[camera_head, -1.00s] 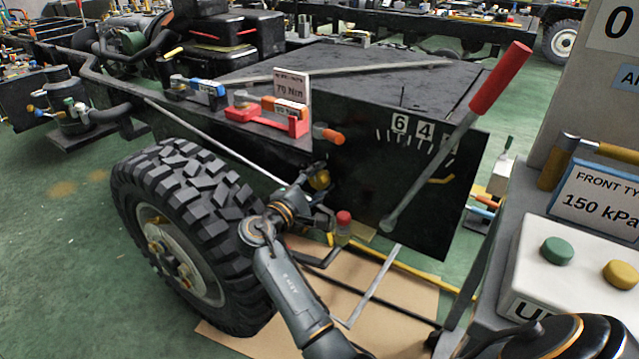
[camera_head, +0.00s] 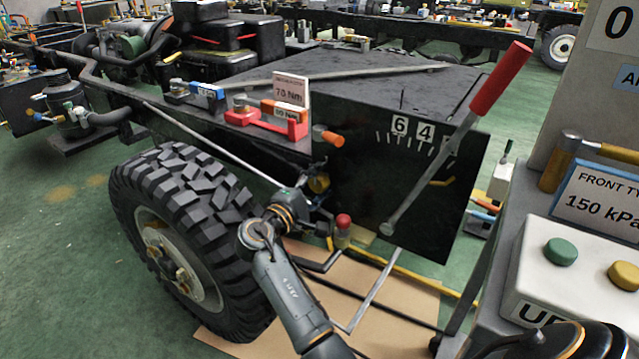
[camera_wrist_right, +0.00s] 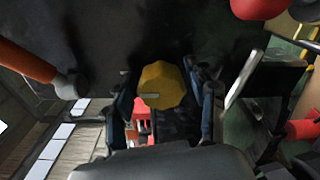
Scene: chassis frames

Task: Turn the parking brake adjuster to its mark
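The adjuster appears to be the small yellow knob (camera_head: 319,183) at the lower left edge of the black panel (camera_head: 405,215). In the right wrist view the yellow faceted knob (camera_wrist_right: 160,84) shows a short pale line low on its face. My right gripper (camera_head: 312,193) is at the knob. In the wrist view its two fingers (camera_wrist_right: 162,95) stand on either side of the knob, with narrow gaps, so it looks open around it. The adjuster's mark cannot be made out.
A long red-handled lever (camera_head: 500,80) crosses the panel near the numbers 6 and 4. An orange-ended grey part (camera_head: 328,136) sticks out above the knob and a red-capped part (camera_head: 343,220) stands just below right. A big tyre (camera_head: 190,225) is close on the left.

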